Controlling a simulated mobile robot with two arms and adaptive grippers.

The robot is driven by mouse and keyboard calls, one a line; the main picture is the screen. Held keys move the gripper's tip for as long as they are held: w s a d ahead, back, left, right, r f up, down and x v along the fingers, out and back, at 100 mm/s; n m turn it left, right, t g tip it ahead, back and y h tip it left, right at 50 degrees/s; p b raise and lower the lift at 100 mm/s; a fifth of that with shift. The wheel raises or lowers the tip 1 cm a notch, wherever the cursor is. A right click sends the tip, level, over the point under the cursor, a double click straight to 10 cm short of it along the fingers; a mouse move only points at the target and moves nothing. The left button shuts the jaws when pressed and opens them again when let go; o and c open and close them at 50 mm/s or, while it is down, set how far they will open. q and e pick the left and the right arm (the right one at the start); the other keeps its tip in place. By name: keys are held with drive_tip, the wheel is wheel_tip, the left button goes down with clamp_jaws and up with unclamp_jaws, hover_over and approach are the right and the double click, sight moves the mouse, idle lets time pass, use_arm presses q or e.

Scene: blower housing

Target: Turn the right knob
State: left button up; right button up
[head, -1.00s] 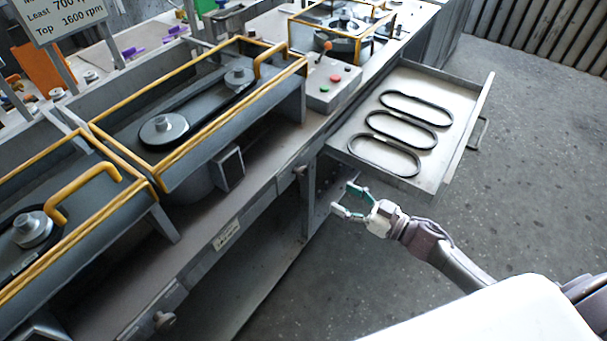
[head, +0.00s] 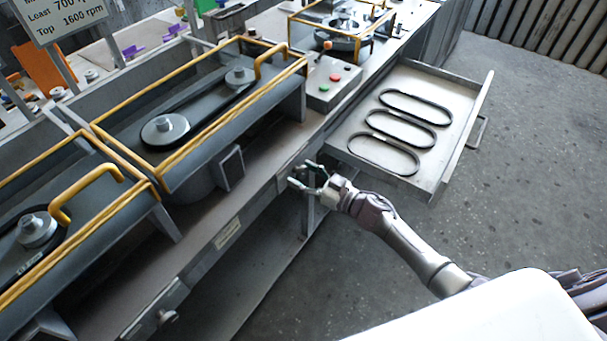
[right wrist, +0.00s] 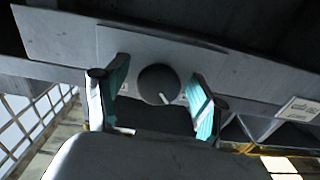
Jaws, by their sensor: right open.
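The right knob is a dark round knob (right wrist: 158,85) with a white mark, on a grey front panel (right wrist: 75,38) in the right wrist view. My right gripper (right wrist: 155,100) is open, with its green-padded fingers to either side of the knob in that view. I cannot tell whether the fingertips touch it. In the head view my right gripper (head: 307,177) is at the bench front, beside the open drawer, and covers the knob. Another knob (head: 165,317) shows lower left on the bench front. My left gripper is not in view.
An open drawer (head: 440,176) with several black belts juts out just right of my right gripper. A control box (head: 328,84) with a lever and buttons stands on the bench above. The floor (head: 535,190) to the right is clear.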

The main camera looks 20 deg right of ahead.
drive_tip(key=c, duration=1.1)
drive_tip(key=shift+c, duration=0.2)
drive_tip(key=shift+n, duration=0.3)
drive_tip(key=n+b, duration=0.1)
drive_tip(key=n, duration=0.4)
drive_tip(key=shift+w+d+b, duration=0.1)
drive_tip(key=shift+b, duration=0.25)
drive_tip(key=n+b, duration=0.2)
drive_tip(key=n, duration=0.3)
drive_tip(key=shift+n, duration=0.3)
drive_tip(key=n+b, duration=0.2)
drive_tip(key=n, duration=0.3)
drive_tip(key=shift+d+n, duration=0.1)
drive_tip(key=shift+n, duration=0.2)
drive_tip(key=n+b, duration=0.1)
drive_tip(key=n, duration=0.2)
drive_tip(key=n+b, duration=0.1)
drive_tip(key=shift+r+n+b, duration=0.25)
drive_tip(key=shift+n+b, duration=0.1)
drive_tip(key=shift+n, duration=0.35)
